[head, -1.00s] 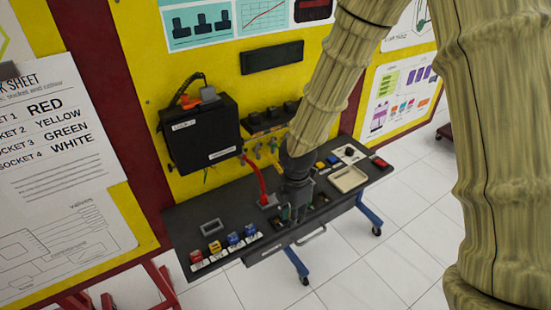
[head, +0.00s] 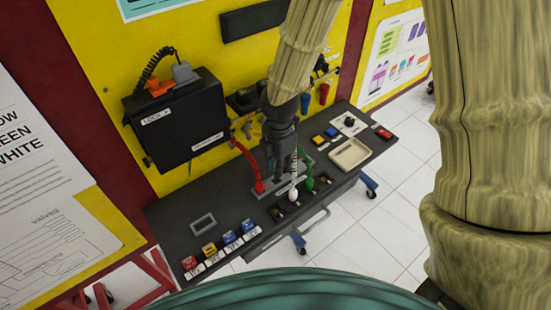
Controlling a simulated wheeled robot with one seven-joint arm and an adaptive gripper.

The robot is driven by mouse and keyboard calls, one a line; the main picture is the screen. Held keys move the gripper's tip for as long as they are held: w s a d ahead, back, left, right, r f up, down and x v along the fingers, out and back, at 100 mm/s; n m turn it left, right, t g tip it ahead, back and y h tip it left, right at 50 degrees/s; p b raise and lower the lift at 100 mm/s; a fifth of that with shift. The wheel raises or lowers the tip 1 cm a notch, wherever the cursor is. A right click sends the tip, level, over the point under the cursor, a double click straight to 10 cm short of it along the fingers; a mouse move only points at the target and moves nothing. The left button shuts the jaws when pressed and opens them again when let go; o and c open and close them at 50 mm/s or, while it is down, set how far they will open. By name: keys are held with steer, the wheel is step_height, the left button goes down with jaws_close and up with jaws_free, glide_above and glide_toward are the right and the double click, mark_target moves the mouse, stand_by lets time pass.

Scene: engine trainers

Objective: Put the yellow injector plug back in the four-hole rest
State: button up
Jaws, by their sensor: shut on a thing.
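My gripper (head: 283,176) points down over a long grey block (head: 263,196) on the dark bench, which looks like the four-hole rest. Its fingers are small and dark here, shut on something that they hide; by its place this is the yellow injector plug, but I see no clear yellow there. A red plug (head: 258,186) with a red cord stands at the block's left end. A white plug (head: 293,193) and a green plug (head: 310,184) stand to the right of the gripper. The holes, and whether the held plug touches the block, cannot be made out.
A black box (head: 178,122) hangs on the yellow wall behind. Several coloured blocks (head: 209,250) line the bench's front left, near a small grey frame (head: 203,224). A beige tray (head: 350,154) lies at right. Bench between frame and grey block is clear.

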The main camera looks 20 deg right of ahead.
steer(key=shift+f+b, duration=0.3)
steer(key=shift+f, duration=0.15)
steer(key=w+f+b, duration=0.2)
steer(key=f, duration=0.1)
steer(key=shift+w+f, duration=0.2)
steer(key=shift+w, duration=0.15)
steer(key=shift+f, duration=0.2)
steer(key=shift+s+r, duration=0.1)
steer(key=shift+s, duration=0.7)
steer(key=shift+w+f, duration=0.4)
steer(key=shift+w, duration=0.1)
steer(key=shift+s+r, duration=0.2)
steer(key=shift+s, duration=0.1)
steer(key=shift+s, duration=0.15)
steer(key=shift+f, duration=0.95)
